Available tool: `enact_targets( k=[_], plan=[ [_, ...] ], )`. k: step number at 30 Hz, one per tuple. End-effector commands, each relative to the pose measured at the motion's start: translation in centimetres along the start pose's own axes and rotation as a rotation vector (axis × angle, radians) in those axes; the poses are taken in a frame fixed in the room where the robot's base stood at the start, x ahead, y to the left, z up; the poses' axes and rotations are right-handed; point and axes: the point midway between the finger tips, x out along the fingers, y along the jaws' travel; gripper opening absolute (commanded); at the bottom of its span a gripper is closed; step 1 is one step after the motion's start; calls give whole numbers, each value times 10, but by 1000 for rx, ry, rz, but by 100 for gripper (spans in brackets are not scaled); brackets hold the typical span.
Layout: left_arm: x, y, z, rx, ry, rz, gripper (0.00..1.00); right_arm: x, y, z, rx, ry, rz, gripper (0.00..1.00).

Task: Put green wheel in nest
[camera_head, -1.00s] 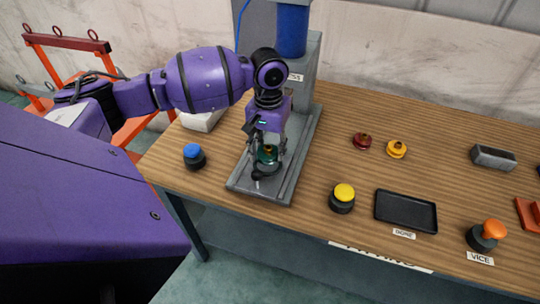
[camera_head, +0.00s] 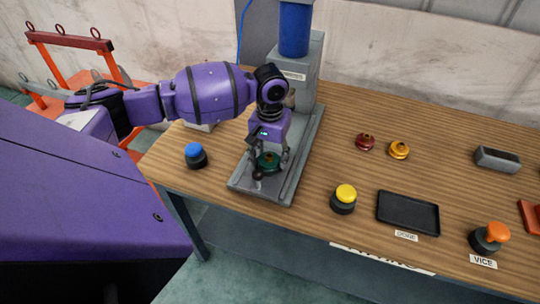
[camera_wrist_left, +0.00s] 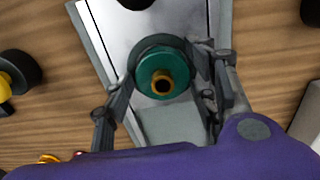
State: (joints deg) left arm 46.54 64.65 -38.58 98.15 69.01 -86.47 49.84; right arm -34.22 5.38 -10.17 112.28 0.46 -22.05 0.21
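The green wheel (camera_head: 268,163), with a brass hub, is low over the grey base plate (camera_head: 285,186) of the press. In the left wrist view the green wheel (camera_wrist_left: 147,84) shows face-on between the fingers. My left gripper (camera_head: 270,166) points down, with one finger at each side of the wheel, seemingly touching its rim. In the left wrist view the left gripper (camera_wrist_left: 162,76) looks closed around it. The nest is hidden under the wheel, so I cannot tell whether the wheel is seated. My right gripper is not in view.
The press column (camera_head: 309,75) stands behind the gripper. A blue button (camera_head: 195,155) is left of the base and a yellow button (camera_head: 344,199) right. Red (camera_head: 365,142) and orange (camera_head: 398,149) wheels, a black tray (camera_head: 408,212) and an orange button (camera_head: 490,236) are farther right.

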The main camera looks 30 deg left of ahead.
Motion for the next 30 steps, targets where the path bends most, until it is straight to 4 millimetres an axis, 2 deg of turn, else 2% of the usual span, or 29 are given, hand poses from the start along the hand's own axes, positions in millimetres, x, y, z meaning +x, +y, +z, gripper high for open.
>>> enact_targets(
  k=[10,13,17,24,30],
  plan=[
    [-1,0,0,0,0,0,62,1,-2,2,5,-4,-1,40],
    [-7,0,0,1,1,1,62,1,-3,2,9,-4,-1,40],
    [-29,0,-1,0,5,1,62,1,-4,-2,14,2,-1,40],
    [-82,0,-1,0,5,2,62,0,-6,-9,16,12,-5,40],
    [-113,0,-1,0,2,1,62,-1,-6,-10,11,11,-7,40]
  ],
)
